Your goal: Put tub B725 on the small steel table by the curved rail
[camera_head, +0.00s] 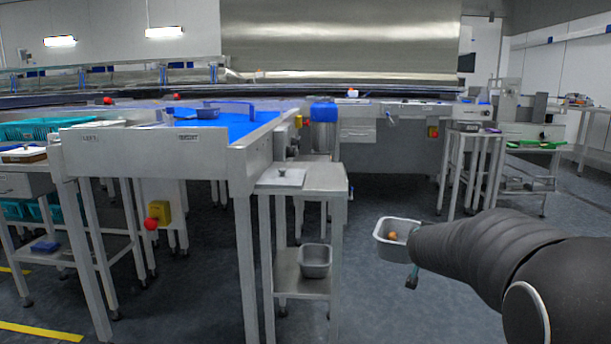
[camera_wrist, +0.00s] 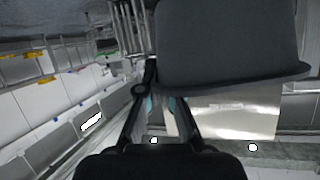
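A grey metal tub (camera_head: 381,243) with a small orange-brown item inside hangs at the end of my arm in the head view. My gripper (camera_head: 413,262) is at its right wall. In the wrist view the tub (camera_wrist: 230,45) fills the upper right, and my gripper's fingers (camera_wrist: 160,98) meet its rim. The tub is held clear of the floor, roughly level. No number is readable on it. A small steel table (camera_head: 320,178) stands left of the tub, with a flat plate on top. Another small steel table (camera_head: 475,133) stands at the back right. I cannot make out which has a curved rail.
A second grey tub (camera_head: 316,261) sits on the nearer table's lower shelf. A long steel conveyor (camera_head: 225,160) with a blue belt stands to its left. A table with green items (camera_head: 535,144) is farther right. The floor (camera_head: 375,300) between the nearer table and my arm is clear.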

